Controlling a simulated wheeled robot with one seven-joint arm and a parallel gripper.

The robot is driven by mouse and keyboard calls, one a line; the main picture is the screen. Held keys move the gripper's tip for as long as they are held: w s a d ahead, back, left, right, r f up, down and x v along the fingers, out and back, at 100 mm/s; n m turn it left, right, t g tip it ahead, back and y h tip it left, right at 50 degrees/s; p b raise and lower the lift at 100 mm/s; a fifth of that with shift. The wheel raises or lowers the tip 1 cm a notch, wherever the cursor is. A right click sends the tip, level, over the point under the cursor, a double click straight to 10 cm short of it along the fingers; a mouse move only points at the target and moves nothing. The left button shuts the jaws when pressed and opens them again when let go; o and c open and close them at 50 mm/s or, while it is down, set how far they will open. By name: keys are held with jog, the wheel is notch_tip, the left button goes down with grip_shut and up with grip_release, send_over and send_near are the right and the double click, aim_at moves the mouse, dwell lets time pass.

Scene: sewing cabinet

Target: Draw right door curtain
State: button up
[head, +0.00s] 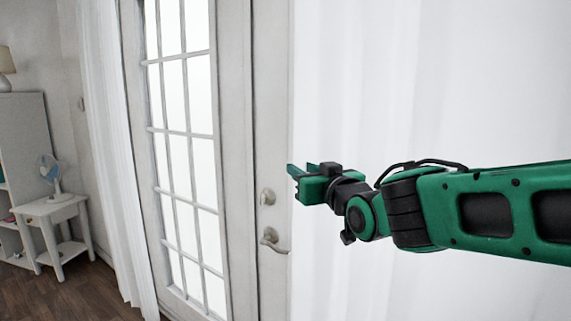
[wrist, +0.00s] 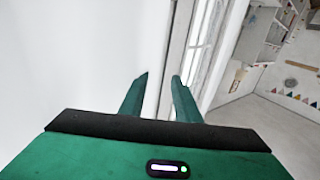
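The right door curtain (head: 430,70) is a white sheer sheet. It fills the right half of the head view, its left edge hanging straight beside the door handle. In the wrist view the curtain (wrist: 80,60) fills the left side. My green gripper (head: 298,175) is at the curtain's left edge, a little above handle height. In the wrist view my gripper (wrist: 160,78) has its two fingers apart, with the curtain's edge and door frame seen beyond them. I cannot tell whether any cloth lies between the fingers.
The glass-paned door (head: 185,130) has a lever handle (head: 272,240) below my gripper. A left curtain (head: 108,150) hangs bunched beyond it. A small white table (head: 50,210) with a fan (head: 49,172) stands far left. Wooden floor (head: 75,295) shows bare there.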

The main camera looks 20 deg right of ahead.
jog(key=w, duration=1)
jog(key=shift+w+d, duration=0.25)
jog(key=shift+w, duration=0.05)
grip_shut()
